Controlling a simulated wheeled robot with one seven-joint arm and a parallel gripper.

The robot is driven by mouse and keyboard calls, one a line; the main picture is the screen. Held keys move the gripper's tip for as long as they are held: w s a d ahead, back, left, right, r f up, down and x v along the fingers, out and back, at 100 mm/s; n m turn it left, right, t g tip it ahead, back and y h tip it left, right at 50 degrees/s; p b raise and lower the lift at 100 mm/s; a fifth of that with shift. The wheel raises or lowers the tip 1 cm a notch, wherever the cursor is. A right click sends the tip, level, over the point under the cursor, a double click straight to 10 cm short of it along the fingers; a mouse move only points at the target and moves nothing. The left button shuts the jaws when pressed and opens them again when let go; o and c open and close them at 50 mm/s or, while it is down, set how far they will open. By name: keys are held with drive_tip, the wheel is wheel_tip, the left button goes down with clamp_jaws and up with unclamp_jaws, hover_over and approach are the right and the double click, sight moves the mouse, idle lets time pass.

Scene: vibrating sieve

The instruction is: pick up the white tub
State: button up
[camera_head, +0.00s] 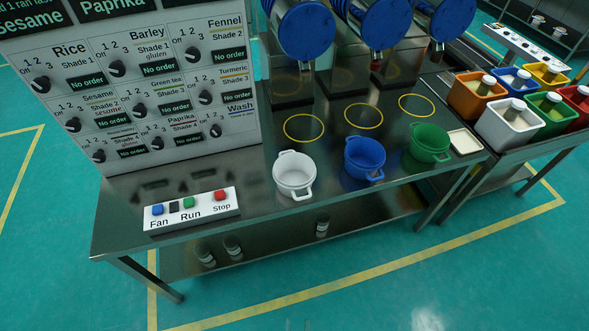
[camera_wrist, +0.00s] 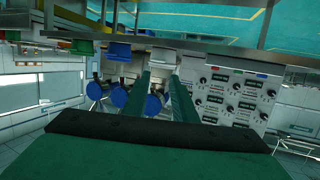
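The white tub (camera_head: 294,175) stands upright on the dark metal bench (camera_head: 250,205), near its front edge, with its handles showing. It looks empty. To its right stand a blue tub (camera_head: 365,158) and a green tub (camera_head: 430,143). My gripper (camera_wrist: 161,76) shows only in the wrist view, its two dark green fingers apart with nothing visible held between them.
A button box (camera_head: 192,209) lies left of the white tub, and a dial panel (camera_head: 130,90) rises behind it. Blue-ended drums (camera_head: 306,31) stand at the back. Several coloured bins, including an orange bin (camera_head: 474,97), fill the right-hand table. Floor before the bench is clear.

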drive_tip(key=w+d+f+g, duration=0.1)
drive_tip(key=w+d, duration=0.1)
drive_tip(key=w, duration=1.1)
drive_tip(key=w+d+f, duration=0.2)
drive_tip(key=w+d, duration=0.1)
drive_tip(key=w, duration=1.1)
drive_tip(key=w+r+y, duration=0.1)
drive_tip(key=w+r, duration=0.6)
drive_tip(key=w, duration=0.3)
drive_tip(key=shift+g, duration=0.3)
drive_tip(key=x, duration=1.1)
drive_tip(key=shift+s+d+f, duration=0.1)
drive_tip(key=shift+d+f, duration=0.05)
drive_tip(key=shift+d, duration=0.05)
clamp_jaws()
